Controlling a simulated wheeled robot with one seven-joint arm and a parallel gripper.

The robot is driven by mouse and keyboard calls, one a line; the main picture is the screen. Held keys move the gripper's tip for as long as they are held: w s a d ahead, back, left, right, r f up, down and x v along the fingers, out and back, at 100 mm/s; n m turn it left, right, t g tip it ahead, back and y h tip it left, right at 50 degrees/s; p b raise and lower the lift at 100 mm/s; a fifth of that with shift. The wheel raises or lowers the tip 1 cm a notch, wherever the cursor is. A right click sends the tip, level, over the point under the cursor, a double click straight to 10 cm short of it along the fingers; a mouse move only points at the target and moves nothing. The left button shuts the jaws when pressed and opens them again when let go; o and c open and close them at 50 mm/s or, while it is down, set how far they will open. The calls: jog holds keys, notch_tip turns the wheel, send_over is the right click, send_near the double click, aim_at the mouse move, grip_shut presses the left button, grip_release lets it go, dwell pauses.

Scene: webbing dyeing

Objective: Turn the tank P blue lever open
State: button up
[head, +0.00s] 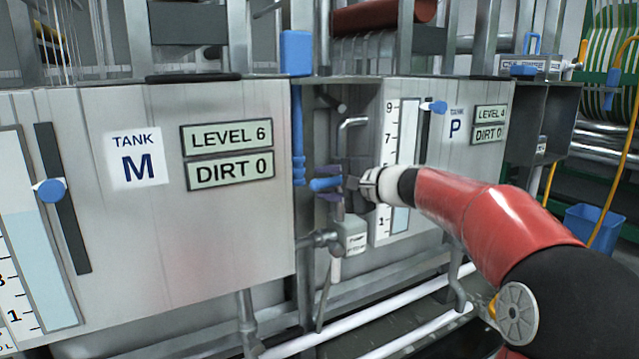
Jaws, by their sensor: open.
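Tank P (455,160) is the grey tank on the right, with its label, level readout and a white gauge. A blue lever (325,184) sticks out to the left in the recess between tank M and tank P, roughly level. My gripper (330,184) reaches in from the right, in front of tank P's left edge. Its jaws are open, with dark purplish fingertips just above and below the blue lever. I cannot tell whether they touch it. The lever's right end is partly hidden by the gripper.
Tank M (240,230) fills the left, with a blue slider (48,190). A long blue handle (297,140) hangs at its right edge, close to the gripper. Pipes and a small labelled box (354,238) lie below. A blue bin (594,226) stands far right.

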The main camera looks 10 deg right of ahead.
jog(key=shift+x, duration=0.95)
grip_shut()
